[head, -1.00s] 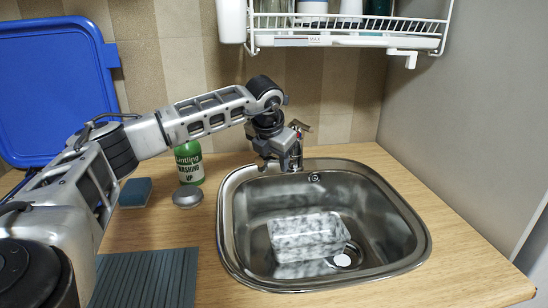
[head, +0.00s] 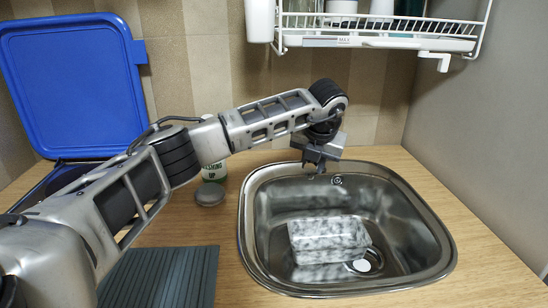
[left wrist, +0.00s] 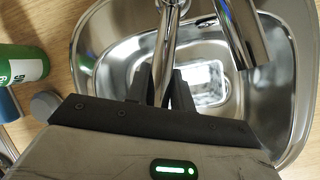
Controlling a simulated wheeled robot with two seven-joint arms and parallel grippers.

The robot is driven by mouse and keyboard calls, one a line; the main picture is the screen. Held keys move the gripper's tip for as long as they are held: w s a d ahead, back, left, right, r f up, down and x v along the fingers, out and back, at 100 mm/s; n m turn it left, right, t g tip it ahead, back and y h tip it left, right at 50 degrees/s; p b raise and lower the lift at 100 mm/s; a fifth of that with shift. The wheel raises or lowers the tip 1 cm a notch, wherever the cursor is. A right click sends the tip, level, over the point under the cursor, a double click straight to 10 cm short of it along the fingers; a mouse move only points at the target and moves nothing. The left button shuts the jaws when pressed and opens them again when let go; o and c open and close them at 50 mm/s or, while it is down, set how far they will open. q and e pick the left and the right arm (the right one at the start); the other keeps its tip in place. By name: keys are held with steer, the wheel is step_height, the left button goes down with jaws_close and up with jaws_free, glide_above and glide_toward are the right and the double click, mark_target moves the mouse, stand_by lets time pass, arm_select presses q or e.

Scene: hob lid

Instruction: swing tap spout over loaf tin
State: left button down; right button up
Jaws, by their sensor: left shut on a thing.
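The loaf tin (head: 328,238), with a mottled shiny surface, lies in the sink basin; it also shows in the left wrist view (left wrist: 204,76). My left gripper (head: 318,168) is at the sink's back rim and hides most of the tap in the head view. In the left wrist view, its dark fingers (left wrist: 160,90) are on either side of the slim chrome tap spout (left wrist: 167,45), shut on it. A thicker chrome part of the tap (left wrist: 238,35) stands to the right of the spout there. My right gripper is in neither view.
The steel sink (head: 247,235) is set in a wooden worktop. A green washing-up bottle (head: 213,171) and a grey round object (head: 210,194) stand left of it. A blue lid (head: 75,85) leans at the back left. A white rack (head: 380,42) hangs above.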

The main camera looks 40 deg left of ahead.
arm_select(q)
steer(key=shift+w+d+r+n+g+y, duration=0.1)
steer(key=shift+w+d+n+g+y, duration=0.2)
steer(key=shift+w+d+n, duration=0.45)
steer(key=shift+w+d+n+g+y, duration=0.2)
steer(key=shift+w+d+n+y, duration=0.15)
steer(key=shift+d+n, duration=0.75)
steer(key=shift+a, duration=0.1)
steer(key=c, duration=1.2)
jaws_free()
steer(key=shift+s, duration=0.1)
steer(key=b+v, duration=0.1)
steer(key=v, duration=1.4)
steer(key=shift+r, duration=0.4)
